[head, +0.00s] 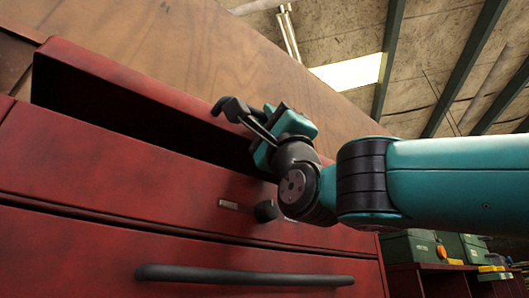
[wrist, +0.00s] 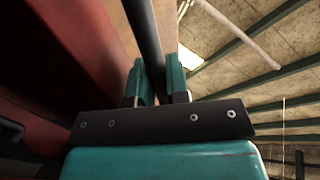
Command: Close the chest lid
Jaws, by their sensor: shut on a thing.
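The red chest (head: 100,165) fills the left of the head view. Its red lid (head: 130,88) stands partly open, with a dark gap between its front edge and the chest body. A black handle (head: 232,107) sits at the lid's front edge; in the wrist view a dark bar (wrist: 143,35) runs between my teal fingers. My gripper (head: 263,125) is shut on this lid handle, in front of the gap; its fingers also show in the wrist view (wrist: 155,84). The chest's inside is too dark to see.
A long black drawer handle (head: 245,276) and a small black knob (head: 265,211) stick out from the chest front below my gripper. A wooden panel (head: 180,45) rises behind the lid. Green cases (head: 412,248) stand at the lower right.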

